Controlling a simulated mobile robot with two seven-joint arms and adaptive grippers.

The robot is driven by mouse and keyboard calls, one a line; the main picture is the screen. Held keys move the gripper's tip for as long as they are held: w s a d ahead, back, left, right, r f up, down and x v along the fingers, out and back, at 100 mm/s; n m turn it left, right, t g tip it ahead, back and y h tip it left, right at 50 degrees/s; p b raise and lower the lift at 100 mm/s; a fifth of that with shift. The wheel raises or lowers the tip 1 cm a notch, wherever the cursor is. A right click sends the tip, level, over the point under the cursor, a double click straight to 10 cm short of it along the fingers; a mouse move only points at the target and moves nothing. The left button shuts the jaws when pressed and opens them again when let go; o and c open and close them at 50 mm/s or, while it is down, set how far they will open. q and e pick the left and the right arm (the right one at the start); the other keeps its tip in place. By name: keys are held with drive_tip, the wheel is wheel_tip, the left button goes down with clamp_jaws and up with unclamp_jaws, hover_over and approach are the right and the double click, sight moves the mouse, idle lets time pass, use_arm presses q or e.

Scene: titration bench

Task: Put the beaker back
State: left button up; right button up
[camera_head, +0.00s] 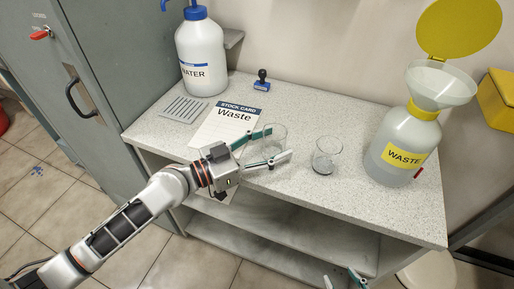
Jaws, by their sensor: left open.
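A clear glass beaker (277,140) stands on the speckled bench top, near its front edge. My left gripper (279,143) is open, with one finger on the far side of this beaker and one on the near side. Whether the fingers touch the glass is hard to tell. A second, smaller clear glass vessel (326,155) stands to the right, apart from the gripper, with a little greyish content at its bottom. My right gripper (343,280) shows only its fingertips at the bottom edge of the view, spread apart and empty, below the bench top.
A white stock card (225,124) marked Waste lies behind my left gripper. A water bottle (201,55), slotted grey mat (184,109) and stamp (262,82) are further back. A waste bottle with funnel (397,140) stands at right. The bench (390,222) has clear room at front right.

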sight(264, 149)
use_arm(q)
drive_tip(key=v, duration=0.2)
drive_tip(key=b+v, duration=0.1)
drive_tip(key=v, duration=0.2)
drive_tip(key=shift+s+a+f, duration=0.1)
drive_tip(key=shift+a+f, duration=0.05)
drive_tip(key=shift+f, duration=0.05)
drive_tip(key=b+v, duration=0.2)
drive_tip(key=v, duration=0.3)
drive_tip(key=shift+f+b, duration=0.1)
drive_tip(key=shift+b, duration=0.2)
drive_tip(key=shift+s+a+r+b, duration=0.3)
drive_tip(key=shift+s+a, duration=0.15)
drive_tip(key=shift+a, duration=0.15)
drive_tip(key=shift+r, duration=0.15)
use_arm(e)
drive_tip(key=shift+w+a+f, duration=0.15)
drive_tip(key=shift+a+f, duration=0.1)
drive_tip(key=shift+a, duration=0.2)
drive_tip(key=shift+f, duration=0.15)
